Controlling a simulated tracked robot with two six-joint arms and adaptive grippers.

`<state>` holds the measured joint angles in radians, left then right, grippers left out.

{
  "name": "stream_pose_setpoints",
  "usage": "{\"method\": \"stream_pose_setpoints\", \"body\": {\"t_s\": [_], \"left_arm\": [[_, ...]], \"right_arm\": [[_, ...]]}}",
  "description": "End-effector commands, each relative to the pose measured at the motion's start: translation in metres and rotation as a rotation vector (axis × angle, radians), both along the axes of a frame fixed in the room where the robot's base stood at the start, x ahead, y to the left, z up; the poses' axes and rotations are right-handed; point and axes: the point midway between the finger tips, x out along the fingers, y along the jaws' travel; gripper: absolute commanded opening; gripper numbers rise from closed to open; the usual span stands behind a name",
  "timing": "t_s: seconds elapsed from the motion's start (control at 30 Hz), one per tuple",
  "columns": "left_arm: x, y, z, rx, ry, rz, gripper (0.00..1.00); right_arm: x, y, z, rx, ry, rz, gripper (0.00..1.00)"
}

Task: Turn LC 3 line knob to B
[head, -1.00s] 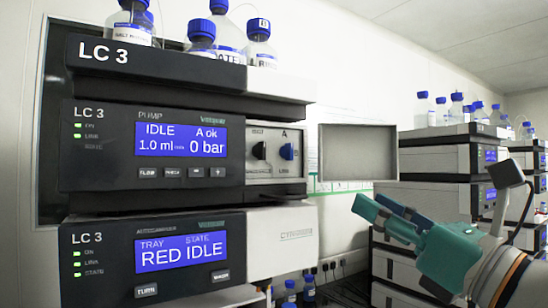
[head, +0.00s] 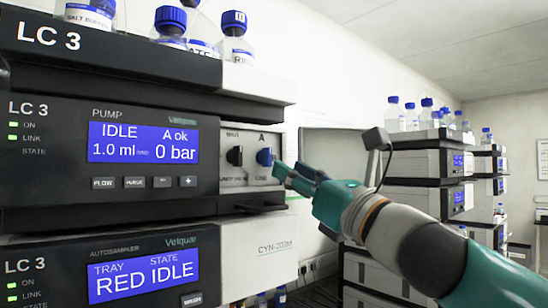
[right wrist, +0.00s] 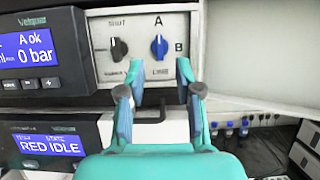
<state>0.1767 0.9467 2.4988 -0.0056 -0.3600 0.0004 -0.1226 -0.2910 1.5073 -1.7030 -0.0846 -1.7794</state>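The LC 3 stack's pump unit (head: 110,150) has a knob panel on its right side. The blue line knob (head: 265,157) sits at the right of that panel, with "A" above it; it also shows in the right wrist view (right wrist: 159,47), upright, with "B" to its right and "LINE" below. A black knob (head: 235,156) is to its left, also in the right wrist view (right wrist: 118,49). My right gripper (head: 283,171) is just right of the blue knob in the head view. In the right wrist view its fingers (right wrist: 160,80) are apart and empty, below the knob. My left gripper is out of view.
The autosampler (head: 140,270) sits below the pump, its display reading RED IDLE. Blue-capped bottles (head: 235,40) stand on top of the stack. More instrument stacks (head: 425,165) stand at the right. A dark bracket (right wrist: 150,110) is below the knob panel.

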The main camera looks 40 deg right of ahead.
Motion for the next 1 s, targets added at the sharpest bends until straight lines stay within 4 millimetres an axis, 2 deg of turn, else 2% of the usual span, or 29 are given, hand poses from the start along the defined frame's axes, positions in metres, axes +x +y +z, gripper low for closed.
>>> {"method": "stream_pose_setpoints", "body": {"t_s": [0.1, 0.3, 0.73, 0.93, 1.0], "left_arm": [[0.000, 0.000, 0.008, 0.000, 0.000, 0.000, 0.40], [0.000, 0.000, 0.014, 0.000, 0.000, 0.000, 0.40], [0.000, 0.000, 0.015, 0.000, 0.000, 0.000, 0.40], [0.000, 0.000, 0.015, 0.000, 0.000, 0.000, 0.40], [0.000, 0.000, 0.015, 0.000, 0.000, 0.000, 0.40]], "right_arm": [[0.023, 0.002, 0.011, 0.000, 0.001, 0.002, 0.34], [0.046, 0.004, 0.020, 0.000, 0.001, 0.002, 0.34], [0.054, 0.006, 0.022, 0.000, 0.000, 0.003, 0.34], [0.054, 0.006, 0.022, 0.000, 0.000, 0.003, 0.01], [0.054, 0.006, 0.022, 0.000, 0.000, 0.003, 0.00]]}}
